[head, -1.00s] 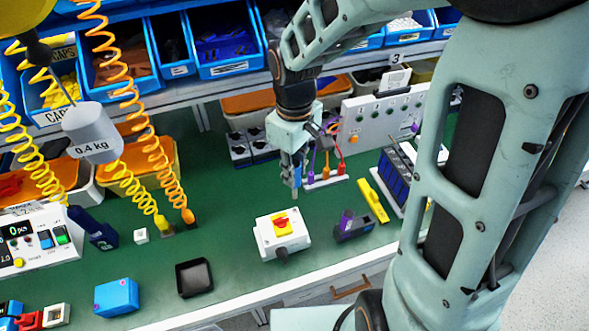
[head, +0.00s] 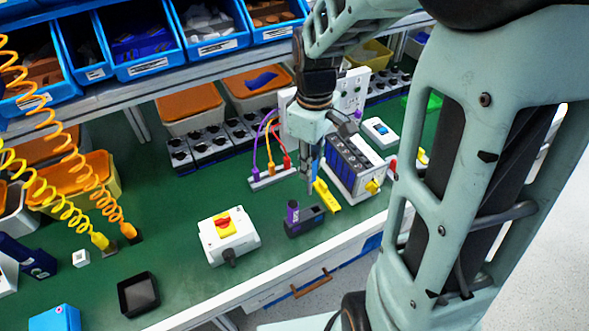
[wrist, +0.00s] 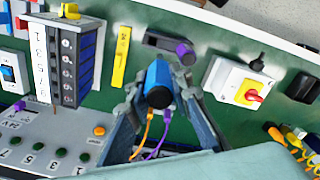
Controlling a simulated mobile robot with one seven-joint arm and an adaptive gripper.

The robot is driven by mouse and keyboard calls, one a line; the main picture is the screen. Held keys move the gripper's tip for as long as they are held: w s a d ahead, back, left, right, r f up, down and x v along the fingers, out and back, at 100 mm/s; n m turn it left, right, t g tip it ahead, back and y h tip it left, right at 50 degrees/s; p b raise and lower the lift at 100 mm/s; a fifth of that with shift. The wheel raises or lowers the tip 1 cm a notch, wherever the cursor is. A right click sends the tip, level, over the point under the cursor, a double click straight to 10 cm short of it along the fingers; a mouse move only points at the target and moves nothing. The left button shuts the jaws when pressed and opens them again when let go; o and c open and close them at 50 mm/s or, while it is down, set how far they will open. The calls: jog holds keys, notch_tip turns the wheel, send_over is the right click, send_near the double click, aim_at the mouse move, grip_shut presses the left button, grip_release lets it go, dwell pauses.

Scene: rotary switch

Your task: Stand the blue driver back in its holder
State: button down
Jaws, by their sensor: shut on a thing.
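My gripper (wrist: 160,100) is shut on the blue driver (wrist: 158,80), whose blue handle with a dark end points at the camera in the wrist view. In the head view my gripper (head: 309,178) hangs above the green bench, with a bit of blue beside its fingers. The dark grey holder (head: 308,224) stands near the bench's front edge with a purple driver (head: 293,210) upright in its left end. The holder also shows in the wrist view (wrist: 163,43), beyond the gripper. The blue driver's tip is hidden.
A yellow bar (head: 327,196) lies just right of the holder. A white switch box with a red and yellow knob (head: 228,234) is to its left. A row of coloured plugs with cables (head: 271,177) and a blue-and-black rack (head: 352,163) stand behind.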

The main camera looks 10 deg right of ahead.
jog(key=shift+s+d+f, duration=0.15)
jog(key=shift+d, duration=0.9)
jog(key=shift+f, duration=0.1)
jog(key=shift+f+b, duration=2.3)
jog(key=shift+f, duration=0.65)
jog(key=shift+f, duration=0.15)
notch_tip(320, 180, down, 7)
jog(key=b, duration=0.5)
jog(key=c, duration=1.7)
grip_release()
jog(key=shift+o, duration=0.2)
notch_tip(320, 180, up, 12)
